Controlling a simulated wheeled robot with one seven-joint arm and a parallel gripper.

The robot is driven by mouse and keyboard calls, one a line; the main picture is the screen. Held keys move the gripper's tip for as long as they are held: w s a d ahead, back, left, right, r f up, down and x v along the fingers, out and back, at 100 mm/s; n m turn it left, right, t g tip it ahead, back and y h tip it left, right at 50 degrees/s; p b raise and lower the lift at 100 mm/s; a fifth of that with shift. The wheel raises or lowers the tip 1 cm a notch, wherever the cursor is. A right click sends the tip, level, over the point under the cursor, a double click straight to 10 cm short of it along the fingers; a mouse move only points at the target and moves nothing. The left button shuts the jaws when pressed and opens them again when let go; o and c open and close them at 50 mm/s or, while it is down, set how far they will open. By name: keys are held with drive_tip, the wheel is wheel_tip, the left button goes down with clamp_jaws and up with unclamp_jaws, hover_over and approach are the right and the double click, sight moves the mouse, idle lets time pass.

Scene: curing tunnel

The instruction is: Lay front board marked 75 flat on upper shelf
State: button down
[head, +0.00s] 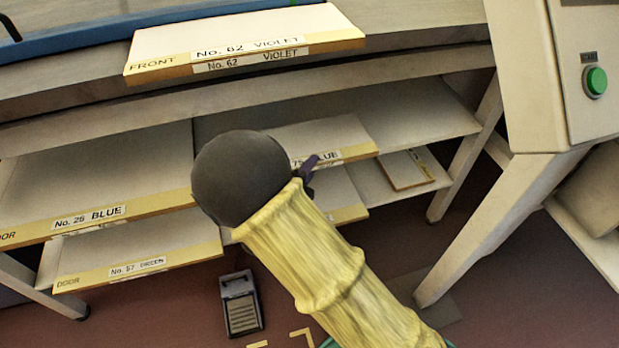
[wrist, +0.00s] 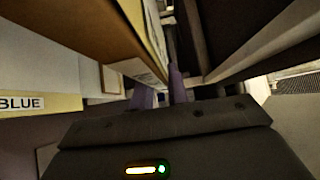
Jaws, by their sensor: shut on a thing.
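The front board marked 75 BLUE (head: 339,131) sits at the upper shelf (head: 425,108), its labelled yellow edge facing me. It looks about level with the shelf; I cannot tell whether all of it rests there. My dark wrist and yellow-sleeved arm hide its left part. My gripper (head: 311,168), with purple fingers, is at the board's front edge and shut on it. In the wrist view, the gripper's fingers (wrist: 161,92) are close to the label of a brown-faced board (wrist: 95,32), which seems to be the held one.
A BLUE board (head: 110,180) lies on the left of the upper shelf. A GREEN board (head: 150,240) and a smaller board (head: 405,170) lie lower. A VIOLET front board (head: 240,35) lies on top. A cabinet with a green button (head: 595,81) stands right.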

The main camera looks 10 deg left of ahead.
wheel_tip(320, 180, down, 3)
drive_tip(key=shift+r+b, duration=0.2)
drive_tip(key=shift+b, duration=0.15)
drive_tip(key=c, duration=1.4)
unclamp_jaws()
drive_tip(key=shift+f, duration=0.15)
drive_tip(key=shift+o, duration=0.2)
drive_tip(key=p+v, duration=0.4)
drive_tip(key=v, duration=0.8)
